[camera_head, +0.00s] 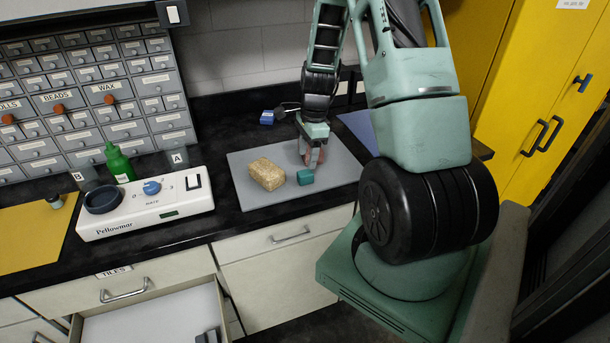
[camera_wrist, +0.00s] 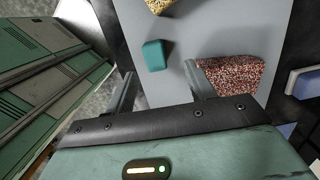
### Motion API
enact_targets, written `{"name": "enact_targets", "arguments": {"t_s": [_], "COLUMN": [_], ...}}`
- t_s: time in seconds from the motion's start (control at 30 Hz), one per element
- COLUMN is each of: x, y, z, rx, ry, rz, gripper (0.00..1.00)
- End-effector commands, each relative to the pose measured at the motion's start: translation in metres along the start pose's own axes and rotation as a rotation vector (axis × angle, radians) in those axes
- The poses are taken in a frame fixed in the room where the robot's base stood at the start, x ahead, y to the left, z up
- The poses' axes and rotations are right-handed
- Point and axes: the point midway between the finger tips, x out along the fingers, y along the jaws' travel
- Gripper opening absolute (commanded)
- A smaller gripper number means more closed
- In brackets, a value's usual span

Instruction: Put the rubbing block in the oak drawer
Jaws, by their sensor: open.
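I cannot tell for sure which block is the rubbing block. A tan speckled block (camera_head: 267,174) lies on the grey mat (camera_head: 250,200), and its edge shows in the wrist view (camera_wrist: 158,5). A small teal block (camera_head: 305,177) lies to its right; in the wrist view it (camera_wrist: 154,55) is ahead, between the finger lines. A red speckled block (camera_wrist: 235,76) is beside my right finger, partly hidden by it. My gripper (camera_head: 314,152) is open, empty and low over the mat (camera_wrist: 220,30). A drawer (camera_head: 160,318) under the "TILES" front stands open; no drawer is clearly oak.
A white Pellowmar device (camera_head: 145,205) stands left of the mat, with a green bottle (camera_head: 119,163) behind it. A blue item (camera_head: 267,117) lies behind the mat. Small-drawer cabinets (camera_head: 90,95) line the back left. Yellow cabinets (camera_head: 545,90) stand at right.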

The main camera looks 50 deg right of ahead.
Motion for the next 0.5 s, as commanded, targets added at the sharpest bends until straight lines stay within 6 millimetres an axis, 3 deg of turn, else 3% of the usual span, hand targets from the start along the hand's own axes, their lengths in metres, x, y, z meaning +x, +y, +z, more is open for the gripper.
{"name": "enact_targets", "arguments": {"t_s": [0.27,0.5], "x": [0.018,0.048], "y": [0.002,0.008], "z": [0.001,0.003], "rx": [0.000,0.000], "ry": [-0.001,-0.001], "rz": [0.001,0.003], "gripper": [0.55,0.55]}}
